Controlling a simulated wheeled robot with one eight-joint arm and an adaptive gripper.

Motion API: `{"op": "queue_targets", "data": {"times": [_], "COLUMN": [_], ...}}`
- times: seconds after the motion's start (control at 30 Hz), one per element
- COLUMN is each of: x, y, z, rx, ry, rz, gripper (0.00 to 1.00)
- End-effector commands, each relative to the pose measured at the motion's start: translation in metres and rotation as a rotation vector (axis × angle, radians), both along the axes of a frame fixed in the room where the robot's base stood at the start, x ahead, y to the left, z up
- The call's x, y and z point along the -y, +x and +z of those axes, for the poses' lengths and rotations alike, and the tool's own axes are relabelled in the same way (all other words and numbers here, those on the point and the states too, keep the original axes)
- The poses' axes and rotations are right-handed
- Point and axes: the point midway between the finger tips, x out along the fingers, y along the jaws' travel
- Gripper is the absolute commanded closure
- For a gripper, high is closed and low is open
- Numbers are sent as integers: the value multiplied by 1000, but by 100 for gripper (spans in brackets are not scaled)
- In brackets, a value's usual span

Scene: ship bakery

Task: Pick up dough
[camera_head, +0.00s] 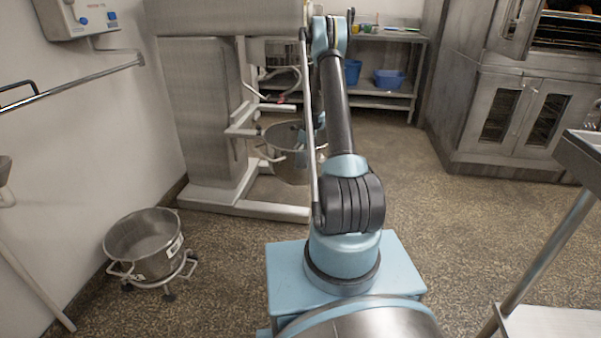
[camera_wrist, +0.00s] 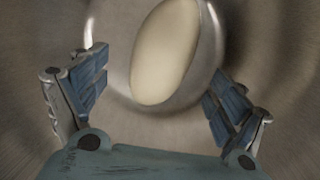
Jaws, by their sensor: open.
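The dough (camera_wrist: 166,52) is a pale, smooth, oval lump in the wrist view, lying inside a metal bowl (camera_wrist: 215,60). My gripper (camera_wrist: 150,92) is open, with its blue-padded fingers spread to the left and right in front of the dough. A gap shows between the fingers and the dough, and nothing is held. In the head view, a steel mixer bowl (camera_head: 291,168) stands under the big mixer, partly behind my arm. The dough is not visible in the head view, and my gripper is hard to make out there.
The steel mixer (camera_head: 205,110) stands close to my arm. A second bowl on a wheeled stand (camera_head: 145,245) is at the lower left by the wall. A shelf with blue tubs (camera_head: 388,79) is at the back. Ovens (camera_head: 510,110) stand right. Open floor lies between.

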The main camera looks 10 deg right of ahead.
Motion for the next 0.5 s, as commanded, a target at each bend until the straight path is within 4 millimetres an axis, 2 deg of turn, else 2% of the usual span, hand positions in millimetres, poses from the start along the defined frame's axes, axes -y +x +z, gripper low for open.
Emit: {"op": "queue_targets", "data": {"times": [0.33,0.5], "x": [-2,-2], "y": [0,1], "z": [-18,-37], "rx": [0,0], "ry": [0,0], "rz": [0,0], "gripper": [10,10]}}
